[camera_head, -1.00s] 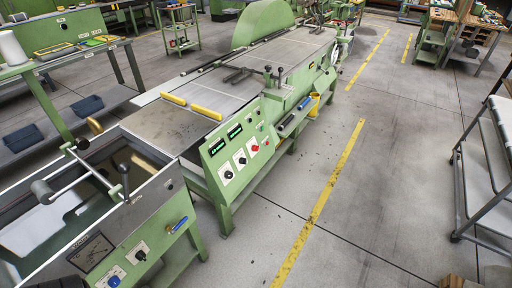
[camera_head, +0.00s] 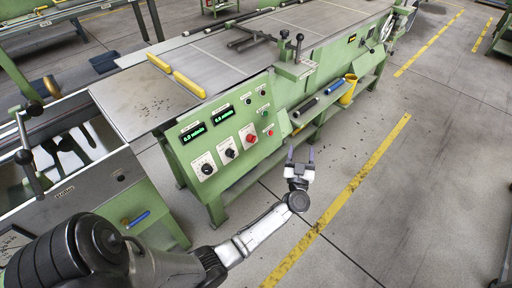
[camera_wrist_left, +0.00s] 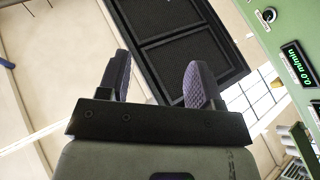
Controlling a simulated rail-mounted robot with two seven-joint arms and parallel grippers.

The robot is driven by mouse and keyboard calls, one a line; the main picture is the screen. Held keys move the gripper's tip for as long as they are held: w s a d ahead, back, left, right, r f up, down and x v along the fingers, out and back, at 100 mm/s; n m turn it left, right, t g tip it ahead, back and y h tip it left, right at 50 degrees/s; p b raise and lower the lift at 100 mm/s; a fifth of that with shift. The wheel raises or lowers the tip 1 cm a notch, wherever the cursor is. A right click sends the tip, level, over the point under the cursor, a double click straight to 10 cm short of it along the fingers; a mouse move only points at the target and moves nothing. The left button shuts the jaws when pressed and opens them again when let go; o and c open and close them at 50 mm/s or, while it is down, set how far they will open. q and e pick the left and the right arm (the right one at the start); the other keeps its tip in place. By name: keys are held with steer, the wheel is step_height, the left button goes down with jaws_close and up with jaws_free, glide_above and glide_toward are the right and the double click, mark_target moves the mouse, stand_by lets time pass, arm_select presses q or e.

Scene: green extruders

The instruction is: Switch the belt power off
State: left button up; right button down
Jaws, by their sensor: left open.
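The green control panel (camera_head: 185,156) stands in the middle of the head view. It carries two displays (camera_head: 193,134) (camera_head: 223,115) with green digits, two black rotary knobs (camera_head: 207,168) (camera_head: 231,153) and a red knob (camera_head: 250,138) on white plates. Small buttons sit up its right side, including a red one (camera_head: 270,133). My left gripper (camera_head: 300,155) is open and empty, right of the panel and apart from it. In the left wrist view its fingers (camera_wrist_left: 157,75) are spread, with part of the panel (camera_wrist_left: 278,52) at right. My right gripper is out of view.
The green machine with its belt bed (camera_head: 233,65) extends behind the panel. A shelf below holds a yellow cup (camera_head: 348,90) and a blue cylinder (camera_head: 334,87). A tank-like unit (camera_head: 95,190) stands left. The floor at right is clear, with yellow lines (camera_head: 345,200).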

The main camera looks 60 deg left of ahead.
arm_select(q)
steer(key=s+a+f+n+g+y+b, duration=0.1)
steer(key=a+f+n+g+y+b, duration=0.25)
steer(key=g, duration=0.55)
steer(key=n+g+h, duration=0.3)
steer(key=n+g, duration=0.2)
steer(key=g, duration=0.4)
glide_toward(252, 139)
steer(key=a+b, duration=0.4)
steer(key=a, duration=0.4)
steer(key=shift+s+f, duration=0.35)
steer(key=shift+s, duration=0.1)
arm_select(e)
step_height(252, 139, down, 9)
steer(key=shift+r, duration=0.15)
arm_select(q)
steer(key=shift+a+y, duration=0.15)
steer(key=shift+y, duration=0.1)
steer(key=shift+c, duration=0.3)
